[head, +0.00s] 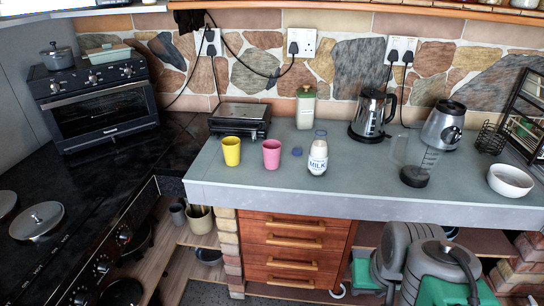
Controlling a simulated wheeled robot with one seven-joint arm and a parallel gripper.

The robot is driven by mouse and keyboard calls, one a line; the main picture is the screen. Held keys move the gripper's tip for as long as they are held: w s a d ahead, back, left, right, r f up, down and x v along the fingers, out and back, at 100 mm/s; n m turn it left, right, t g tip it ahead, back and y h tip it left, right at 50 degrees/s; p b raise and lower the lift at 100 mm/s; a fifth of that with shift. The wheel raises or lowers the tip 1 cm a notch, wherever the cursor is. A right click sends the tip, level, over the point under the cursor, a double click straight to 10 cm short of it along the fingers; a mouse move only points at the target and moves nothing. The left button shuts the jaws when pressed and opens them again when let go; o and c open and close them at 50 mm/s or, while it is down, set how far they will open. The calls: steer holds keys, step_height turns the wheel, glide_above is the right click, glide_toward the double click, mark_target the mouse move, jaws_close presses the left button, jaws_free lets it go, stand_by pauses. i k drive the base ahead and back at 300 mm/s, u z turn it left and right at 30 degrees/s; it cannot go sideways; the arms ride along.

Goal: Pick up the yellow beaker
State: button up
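The yellow beaker (231,152) stands upright near the left front part of the grey counter (400,193) in the head view. It is open at the top. A pink beaker (271,155) stands a little to its right, with a gap between them. My gripper is not in the head view, so its state does not show.
A black grill (240,120) lies behind the yellow beaker. The counter in front of the beakers is clear.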

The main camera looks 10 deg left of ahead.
mark_target(232, 152)
steer(key=k, duration=0.35)
steer(key=u, duration=1.2)
steer(key=i, duration=1.15)
steer(key=u, duration=1.05)
